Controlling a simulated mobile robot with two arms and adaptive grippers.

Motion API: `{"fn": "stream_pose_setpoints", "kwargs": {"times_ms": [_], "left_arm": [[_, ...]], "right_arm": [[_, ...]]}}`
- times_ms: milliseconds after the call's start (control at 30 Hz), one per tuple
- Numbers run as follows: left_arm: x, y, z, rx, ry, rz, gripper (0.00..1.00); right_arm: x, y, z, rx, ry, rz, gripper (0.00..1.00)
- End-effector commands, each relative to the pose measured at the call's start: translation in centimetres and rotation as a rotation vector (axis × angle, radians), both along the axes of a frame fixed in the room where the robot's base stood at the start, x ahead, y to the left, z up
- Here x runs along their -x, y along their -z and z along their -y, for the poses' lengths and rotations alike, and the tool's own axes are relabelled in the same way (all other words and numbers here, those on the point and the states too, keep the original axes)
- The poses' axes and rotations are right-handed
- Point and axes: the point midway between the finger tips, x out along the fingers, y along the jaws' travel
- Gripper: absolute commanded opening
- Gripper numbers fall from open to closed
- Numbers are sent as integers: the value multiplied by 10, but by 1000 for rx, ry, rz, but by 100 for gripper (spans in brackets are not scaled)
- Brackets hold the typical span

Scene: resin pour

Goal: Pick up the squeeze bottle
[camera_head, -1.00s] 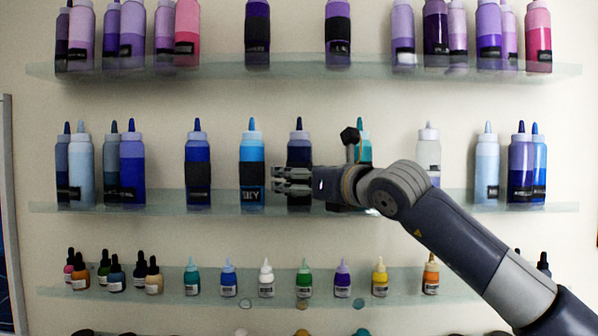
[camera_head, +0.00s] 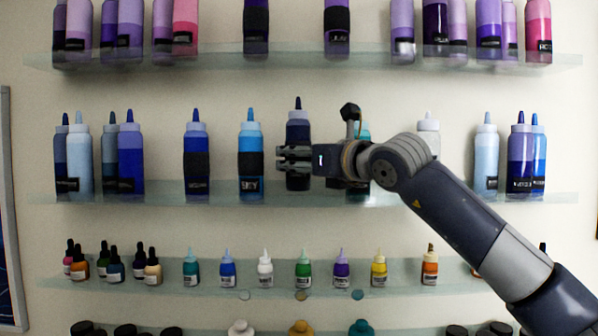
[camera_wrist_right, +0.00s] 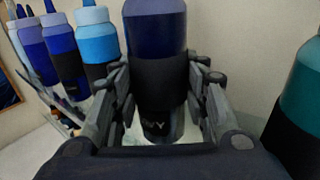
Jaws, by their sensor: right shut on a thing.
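The navy squeeze bottle (camera_head: 298,132) has a dark pointed nozzle and a dark band. It is upright, and its base sits a little above the middle shelf, higher than its neighbours. My right gripper (camera_head: 283,161) is shut around its body from the front right. In the right wrist view the dark bottle (camera_wrist_right: 156,30) stands between the two fingers (camera_wrist_right: 160,90), and its label ends in "VY". The gripper hides part of its lower body in the head view. My left gripper is not in view.
On the middle glass shelf (camera_head: 100,200), a sky-blue bottle (camera_head: 250,140) stands close left of the held bottle. A teal bottle (camera_head: 364,131) stands to the right, mostly behind my wrist. Purple and pink bottles stand on the shelf above, small dropper bottles below.

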Motion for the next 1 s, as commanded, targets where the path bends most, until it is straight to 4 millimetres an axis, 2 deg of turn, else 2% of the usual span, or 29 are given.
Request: {"fn": "stream_pose_setpoints", "kwargs": {"times_ms": [100,167,400,633,800,1000], "left_arm": [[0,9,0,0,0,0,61],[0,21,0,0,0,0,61],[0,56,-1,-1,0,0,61],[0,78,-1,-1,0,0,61],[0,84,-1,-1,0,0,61],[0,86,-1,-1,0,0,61]], "right_arm": [[2,-17,0,-4,-1,6,11],[16,-12,3,0,-2,7,11],[75,-16,18,-2,-1,10,11],[128,-24,30,-2,-1,7,11],[149,-28,35,-1,0,4,11],[157,-30,37,-1,0,3,11]]}}
